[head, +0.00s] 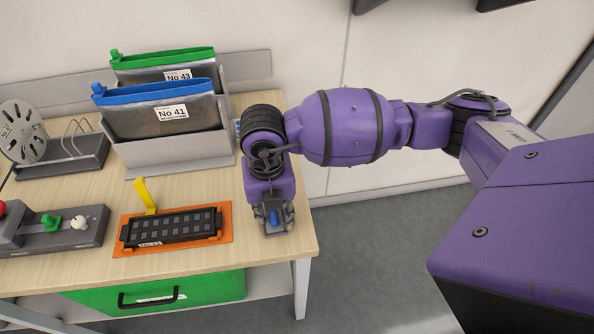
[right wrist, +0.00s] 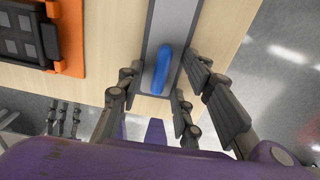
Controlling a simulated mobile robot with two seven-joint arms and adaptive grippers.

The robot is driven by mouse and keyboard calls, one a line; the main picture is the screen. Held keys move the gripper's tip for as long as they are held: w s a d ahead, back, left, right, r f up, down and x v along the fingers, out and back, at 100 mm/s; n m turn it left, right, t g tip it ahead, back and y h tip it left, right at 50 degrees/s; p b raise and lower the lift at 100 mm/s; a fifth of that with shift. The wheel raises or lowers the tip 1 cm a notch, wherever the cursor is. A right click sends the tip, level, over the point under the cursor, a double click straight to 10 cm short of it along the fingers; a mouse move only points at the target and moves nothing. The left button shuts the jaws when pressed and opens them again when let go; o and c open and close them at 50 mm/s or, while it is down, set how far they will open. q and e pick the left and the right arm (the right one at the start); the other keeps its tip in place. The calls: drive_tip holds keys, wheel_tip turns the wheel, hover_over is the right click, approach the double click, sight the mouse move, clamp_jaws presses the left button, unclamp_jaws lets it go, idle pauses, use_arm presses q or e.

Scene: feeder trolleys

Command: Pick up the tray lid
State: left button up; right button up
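A narrow grey plate with a blue grip, which I take to be the tray lid (right wrist: 180,22), lies at the table's right front corner. Its blue grip (right wrist: 162,70) shows clearly in the right wrist view and as a small blue spot in the head view (head: 275,217). My right gripper (head: 274,222) is over the plate, pointing down. Its fingers (right wrist: 160,98) are apart on both sides of the blue grip, with gaps visible. Grey finger-like parts at the lower left of the right wrist view may be my left gripper (right wrist: 63,119); their state is unclear.
A black tray (head: 172,228) sits on an orange mat (head: 127,244) left of the gripper, with a yellow lever (head: 147,196) behind. Blue (head: 155,93) and green (head: 160,58) pouches stand in a grey holder (head: 180,155). A control box (head: 85,235) is at left.

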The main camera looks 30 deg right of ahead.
drive_tip(key=shift+w+r, duration=0.1)
drive_tip(key=shift+w, duration=0.05)
clamp_jaws()
use_arm(q)
drive_tip(key=shift+a, duration=0.1)
use_arm(e)
drive_tip(key=shift+r, duration=0.6)
wheel_tip(320, 180, up, 2)
drive_tip(key=shift+r, duration=0.2)
use_arm(q)
drive_tip(key=shift+w+d+r+p, duration=0.15)
drive_tip(key=shift+w+r+p, duration=0.05)
drive_tip(key=shift+r+p, duration=0.4)
drive_tip(key=shift+w+d+r+p, duration=0.1)
drive_tip(key=shift+w+r+p, duration=0.1)
drive_tip(key=shift+r+p, duration=0.4)
use_arm(e)
drive_tip(key=s+a+r, duration=0.2)
drive_tip(key=s+r, duration=0.7)
drive_tip(key=s, duration=0.5)
drive_tip(key=shift+a+r, duration=0.15)
drive_tip(key=shift+a, duration=0.25)
